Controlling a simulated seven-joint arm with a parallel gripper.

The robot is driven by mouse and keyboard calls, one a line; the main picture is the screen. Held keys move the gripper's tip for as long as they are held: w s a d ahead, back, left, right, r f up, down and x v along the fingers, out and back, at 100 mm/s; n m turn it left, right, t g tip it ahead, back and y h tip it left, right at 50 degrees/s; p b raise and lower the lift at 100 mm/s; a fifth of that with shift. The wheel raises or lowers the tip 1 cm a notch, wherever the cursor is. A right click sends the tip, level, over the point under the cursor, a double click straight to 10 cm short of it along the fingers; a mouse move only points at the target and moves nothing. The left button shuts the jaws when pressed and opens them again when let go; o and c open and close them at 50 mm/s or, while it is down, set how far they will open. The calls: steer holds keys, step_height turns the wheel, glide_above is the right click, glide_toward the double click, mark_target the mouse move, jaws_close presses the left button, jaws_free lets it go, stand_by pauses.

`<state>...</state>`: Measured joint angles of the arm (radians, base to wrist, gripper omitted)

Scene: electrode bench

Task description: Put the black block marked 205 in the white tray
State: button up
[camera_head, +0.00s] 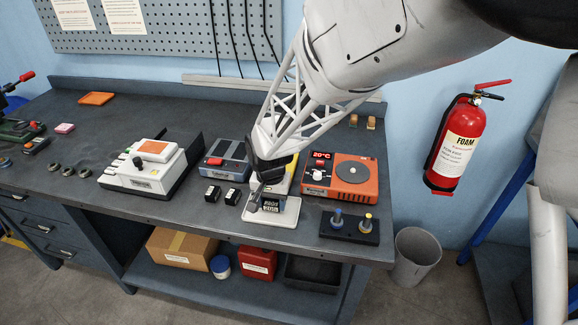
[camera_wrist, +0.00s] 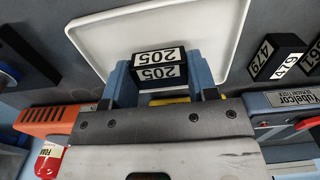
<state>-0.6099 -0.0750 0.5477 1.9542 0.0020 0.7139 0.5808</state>
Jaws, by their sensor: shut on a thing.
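The black block marked 205 (camera_wrist: 158,66) is held between the blue fingers of my gripper (camera_wrist: 159,80) in the wrist view, with its white labels showing. The block (camera_head: 271,206) also shows in the head view, just below my gripper (camera_head: 268,198), partly hidden by a finger. The white tray (camera_head: 285,217) lies flat on the bench under the block. In the wrist view the tray (camera_wrist: 210,28) spreads behind and around the block. I cannot tell whether the block touches the tray floor.
Two other black blocks (camera_head: 222,195) stand left of the tray; one is marked 479 (camera_wrist: 275,57). An orange device (camera_head: 342,178) stands to the right, with a dark stand of two knobs (camera_head: 350,227) in front. A white device (camera_head: 148,166) is further left.

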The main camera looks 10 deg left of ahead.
mark_target(273, 202)
steer(key=shift+f, duration=0.4)
steer(key=shift+f, duration=0.1)
steer(key=o, duration=1.2)
steer(key=shift+c, duration=0.2)
step_height(273, 202, up, 12)
stand_by(0.4)
steer(key=shift+d, duration=0.1)
